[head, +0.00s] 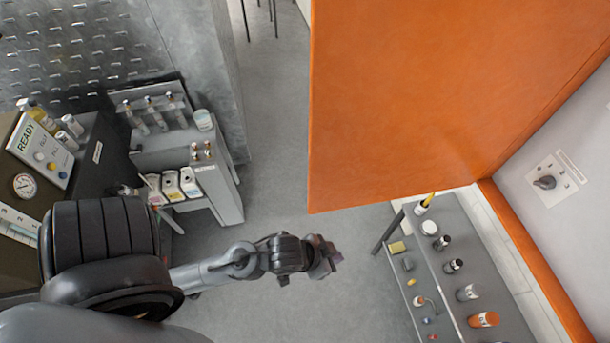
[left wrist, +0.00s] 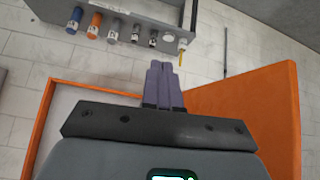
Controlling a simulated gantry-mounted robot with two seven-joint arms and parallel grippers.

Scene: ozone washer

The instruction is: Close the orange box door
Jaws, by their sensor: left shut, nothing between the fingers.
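The orange box door (head: 430,100) fills the upper right of the head view and stands open, swung out from the orange frame (head: 540,265). In the left wrist view the door (left wrist: 250,110) is to the right of my fingers, and part of the frame (left wrist: 42,125) is at left. My left gripper (head: 328,258) is below the door's lower left corner in the head view, apart from it in the picture. Its fingers (left wrist: 162,66) are together and empty in the left wrist view. My right gripper is in neither view.
A grey shelf (head: 425,280) with several small bottles stands at lower right, close to the frame. A pale panel with a dark knob (head: 545,182) is inside the frame. A grey rack (head: 222,190) with bottles stands at left. Open floor (head: 285,150) lies between.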

